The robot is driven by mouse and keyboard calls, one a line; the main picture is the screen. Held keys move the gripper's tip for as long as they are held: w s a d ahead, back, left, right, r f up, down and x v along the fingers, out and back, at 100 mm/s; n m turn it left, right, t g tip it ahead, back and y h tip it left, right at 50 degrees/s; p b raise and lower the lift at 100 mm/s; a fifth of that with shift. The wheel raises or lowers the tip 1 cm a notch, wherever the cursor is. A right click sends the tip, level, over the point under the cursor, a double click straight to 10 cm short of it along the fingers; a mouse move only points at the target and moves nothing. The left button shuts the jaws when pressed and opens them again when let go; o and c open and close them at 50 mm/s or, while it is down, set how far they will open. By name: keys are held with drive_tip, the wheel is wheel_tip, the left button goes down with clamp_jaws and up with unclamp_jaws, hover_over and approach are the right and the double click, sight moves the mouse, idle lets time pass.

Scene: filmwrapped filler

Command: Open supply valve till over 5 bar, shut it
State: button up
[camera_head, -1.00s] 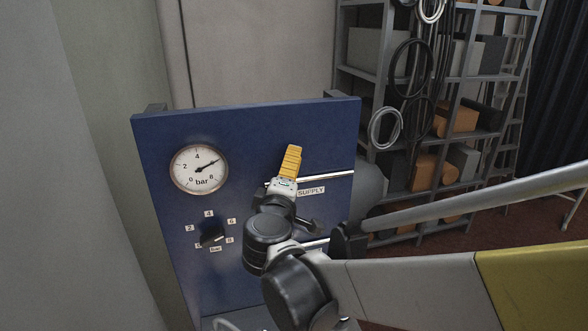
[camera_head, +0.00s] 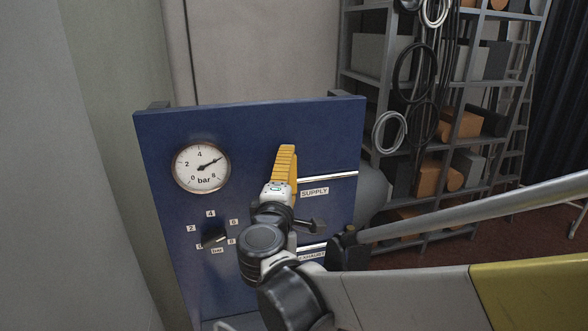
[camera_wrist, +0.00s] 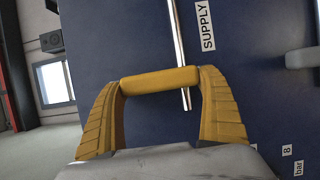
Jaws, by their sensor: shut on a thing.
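The blue panel (camera_head: 165,133) carries a pressure gauge (camera_head: 201,168). Its needle points up and right, around the 6 bar position, whose numeral I cannot read. My gripper (camera_wrist: 160,80) is shut on the supply valve handle (camera_wrist: 158,79), a yellow bar that spans its ribbed yellow fingers in the wrist view. In the head view my gripper (camera_head: 285,165) stands nearly upright by the SUPPLY label (camera_head: 314,192) and hides the handle and valve body. A bright supply pipe (camera_head: 330,178) runs right from behind it.
Below the gauge sits a black knob (camera_head: 214,237) ringed by numbers. A dark handle (camera_head: 313,226) projects close below my gripper, above the partly hidden EXHAUST label (camera_head: 312,256). Loaded shelves (camera_head: 440,130) with hanging hoses stand behind right. A wall (camera_head: 60,180) is close on the left.

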drive_tip(key=o, duration=1.2)
drive_tip(key=shift+s, duration=0.1)
drive_tip(key=s+a, duration=0.1)
drive_tip(key=s, duration=1.1)
drive_tip(key=shift+a, duration=0.15)
drive_tip(key=shift+w, duration=0.1)
